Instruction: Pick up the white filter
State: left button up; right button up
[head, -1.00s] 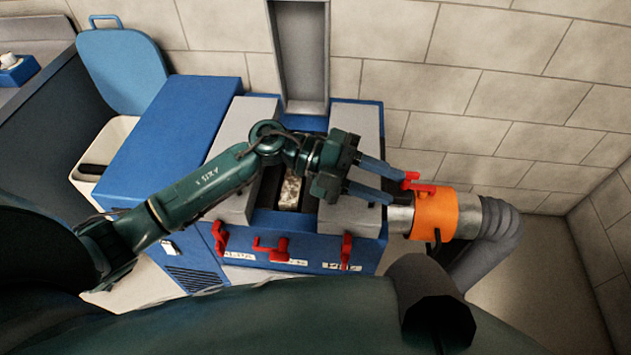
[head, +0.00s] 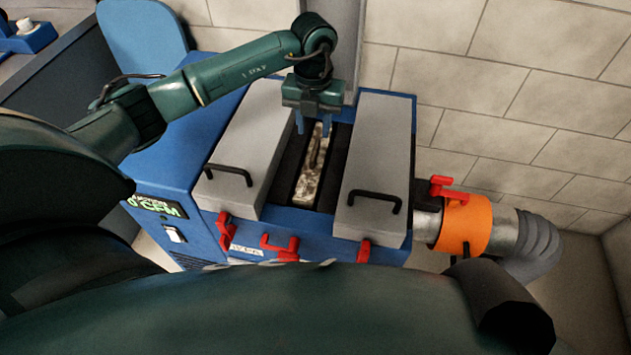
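A whitish, dirt-speckled filter (head: 308,186) with a dark handle on its top sits in the open slot between two grey lids of the blue machine (head: 287,217). My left gripper (head: 312,130) is above the far end of the filter and points down. Its two blue fingers are apart, with nothing seen held between them. I cannot tell whether the fingers touch the filter. The filter's far end is partly hidden behind the gripper. My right gripper is not in view.
The left grey lid (head: 248,150) and right grey lid (head: 380,150) flank the slot, each with a black handle. Red latches (head: 279,247) line the machine's front. An orange collar (head: 466,224) joins a grey hose (head: 537,240) at right. A tiled wall stands behind.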

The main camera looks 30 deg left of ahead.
aim_at(315, 149)
pick_arm(q)
jog(key=shift+d+f, duration=0.15)
jog(key=shift+f, duration=3)
jog(key=shift+c, duration=0.2)
grip_shut()
